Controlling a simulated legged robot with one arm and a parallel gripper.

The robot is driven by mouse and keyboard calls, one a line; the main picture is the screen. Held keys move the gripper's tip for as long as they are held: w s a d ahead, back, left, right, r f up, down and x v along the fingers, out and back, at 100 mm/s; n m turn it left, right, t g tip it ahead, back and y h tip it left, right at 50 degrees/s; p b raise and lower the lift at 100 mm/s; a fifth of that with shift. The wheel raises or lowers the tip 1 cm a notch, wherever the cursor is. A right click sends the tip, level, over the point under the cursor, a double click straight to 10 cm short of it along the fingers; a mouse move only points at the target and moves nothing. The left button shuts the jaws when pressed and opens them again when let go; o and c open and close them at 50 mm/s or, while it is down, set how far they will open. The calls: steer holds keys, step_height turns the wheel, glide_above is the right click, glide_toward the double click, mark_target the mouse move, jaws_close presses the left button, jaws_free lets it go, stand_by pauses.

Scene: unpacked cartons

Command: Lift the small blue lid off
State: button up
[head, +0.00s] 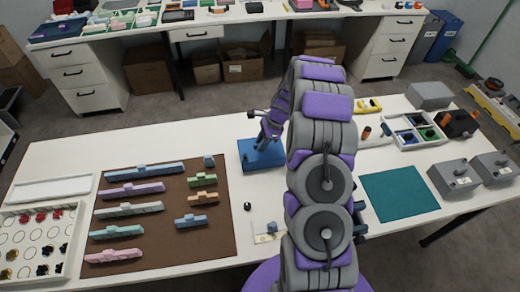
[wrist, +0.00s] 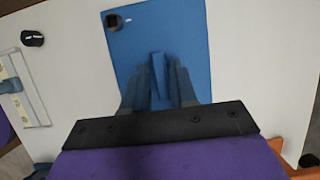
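A flat blue lid (head: 248,152) lies on the white table, left of my arm in the head view. In the wrist view the blue lid (wrist: 190,40) is a rectangle with a raised ridge-like handle (wrist: 157,75) and a dark round spot near its far left corner. My gripper (head: 264,143) is over the lid, pointing down. In the wrist view my gripper (wrist: 160,85) has its fingers on either side of the handle, seemingly with a small gap. Contact with the handle is hard to tell. What is under the lid is hidden.
Left of the lid is a brown mat (head: 170,225) with several coloured knobbed pieces. A small black knob (head: 247,206) stands nearby. To the right are a teal mat (head: 398,193), a divided tray (head: 440,142) and grey boxes (head: 453,178). White table shows around the lid.

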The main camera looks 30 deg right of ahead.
steer(key=shift+d, duration=0.45)
jaws_close()
steer(key=shift+a, duration=0.1)
steer(key=shift+a, duration=0.1)
steer(key=shift+r+p, duration=0.3)
steer(key=shift+r, duration=0.25)
steer(key=v, duration=0.2)
steer(key=p+v, duration=0.1)
steer(key=shift+a, duration=0.3)
steer(key=s+d+r+p, duration=0.1)
steer(key=s+d+p, duration=0.2)
steer(key=s+d, duration=0.5)
steer(key=s, duration=0.5)
steer(key=shift+d, duration=0.35)
steer(key=shift+w, duration=0.1)
